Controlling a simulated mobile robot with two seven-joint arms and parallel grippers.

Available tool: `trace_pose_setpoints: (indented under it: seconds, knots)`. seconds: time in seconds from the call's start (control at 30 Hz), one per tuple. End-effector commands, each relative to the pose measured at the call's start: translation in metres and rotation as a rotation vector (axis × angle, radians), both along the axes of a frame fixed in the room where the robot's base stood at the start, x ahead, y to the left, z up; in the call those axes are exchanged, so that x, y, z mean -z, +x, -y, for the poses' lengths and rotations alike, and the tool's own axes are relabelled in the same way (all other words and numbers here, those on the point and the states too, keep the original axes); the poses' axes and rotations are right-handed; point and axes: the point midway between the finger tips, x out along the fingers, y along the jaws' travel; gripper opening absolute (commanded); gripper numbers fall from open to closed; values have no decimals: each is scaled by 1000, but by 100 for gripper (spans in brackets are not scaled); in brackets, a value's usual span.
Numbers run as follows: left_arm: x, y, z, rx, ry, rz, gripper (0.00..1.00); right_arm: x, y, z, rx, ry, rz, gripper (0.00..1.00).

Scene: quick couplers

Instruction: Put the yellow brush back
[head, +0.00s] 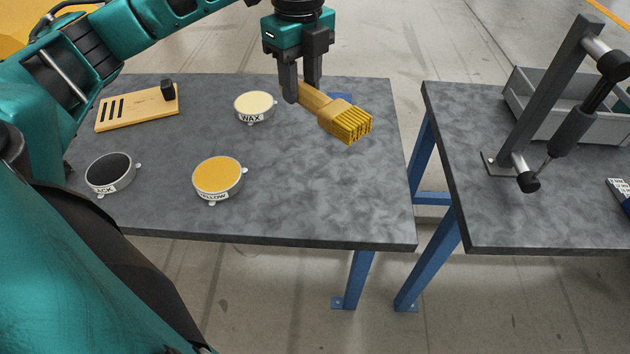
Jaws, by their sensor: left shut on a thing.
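The yellow brush (345,120) has a wooden handle and yellow bristles. My left gripper (301,92) is shut on its handle and holds it over the back right of the left table, bristles pointing right and toward the front. The yellow tin (218,175) stands open on the table to the front left of the brush. The wax tin (254,105) stands just left of the gripper. The black tin (109,172) is at the left. A wooden board with dark slots (140,112) lies at the back left, with a black block (167,90) at its right end.
A blue flat thing (341,97) is partly hidden behind the brush. The left table's (330,205) front right is clear. Across a gap, a second table (480,205) bears a grey post with a dark arm (545,95) and a grey bin (545,130).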

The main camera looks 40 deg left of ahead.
Motion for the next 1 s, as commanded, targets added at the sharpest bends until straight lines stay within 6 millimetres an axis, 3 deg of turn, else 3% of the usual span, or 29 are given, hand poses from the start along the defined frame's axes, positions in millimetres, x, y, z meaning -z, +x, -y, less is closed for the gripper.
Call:
trace_pose_setpoints:
  seconds: [0.43,0.77,1.0]
  knots:
    - [112,-2,0,0,-1,-6,0,21,0,0,0,0,0,62]
    - [148,-1,0,2,0,-3,0,27,0,0,-1,0,-1,62]
    - [188,-1,0,1,0,-3,0,33,0,-3,-4,4,-10,62]
